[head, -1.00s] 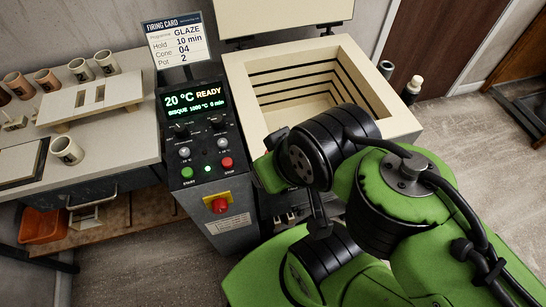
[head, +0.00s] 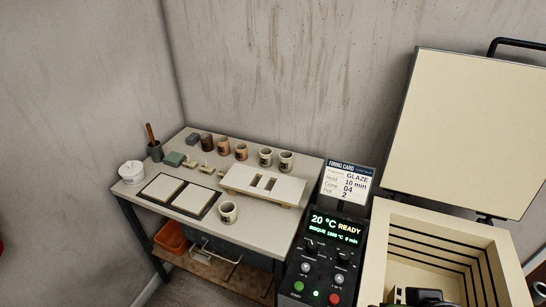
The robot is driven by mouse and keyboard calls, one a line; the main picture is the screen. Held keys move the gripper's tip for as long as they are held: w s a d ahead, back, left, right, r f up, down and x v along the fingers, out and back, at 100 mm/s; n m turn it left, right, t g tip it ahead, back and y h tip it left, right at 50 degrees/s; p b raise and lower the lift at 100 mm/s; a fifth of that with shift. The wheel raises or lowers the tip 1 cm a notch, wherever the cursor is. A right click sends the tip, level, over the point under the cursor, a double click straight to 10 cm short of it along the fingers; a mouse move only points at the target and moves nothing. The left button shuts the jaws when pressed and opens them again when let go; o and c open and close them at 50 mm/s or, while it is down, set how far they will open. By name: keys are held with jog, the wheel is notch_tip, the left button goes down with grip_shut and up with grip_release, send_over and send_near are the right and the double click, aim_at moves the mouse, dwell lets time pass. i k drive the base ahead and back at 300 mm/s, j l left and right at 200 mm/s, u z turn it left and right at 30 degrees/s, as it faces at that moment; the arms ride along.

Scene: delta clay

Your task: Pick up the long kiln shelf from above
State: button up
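A long pale slab with two rectangular slots, which looks like the long kiln shelf (head: 286,189), lies on the worktable (head: 300,233). It appears raised slightly above the tabletop, with a light support at its right end. Its top is bare and open from above. A cup (head: 228,212) stands in front of it, and several cups stand behind it.
The kiln (head: 378,240) stands open at the right, its lid (head: 455,130) raised. A control panel (head: 326,255) and firing card (head: 345,183) stand between table and kiln. Two dark-framed pale slabs (head: 181,194) lie left of the shelf. A white pot (head: 131,172) stands at the table's left end.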

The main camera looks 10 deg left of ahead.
aim_at(288, 190)
jog(key=j+u, duration=0.15)
jog(key=j, duration=0.65)
jog(key=i+j+u, duration=0.1)
jog(key=j, duration=0.7)
jog(key=i+j+u, duration=0.1)
jog(key=i+j, duration=0.15)
jog(key=i, duration=0.15)
jog(key=i+j+u, duration=0.1)
jog(key=i+j, duration=0.15)
jog(key=i, duration=0.15)
jog(key=i+j+u, duration=0.1)
jog(key=i, duration=0.3)
jog(key=j, duration=0.1)
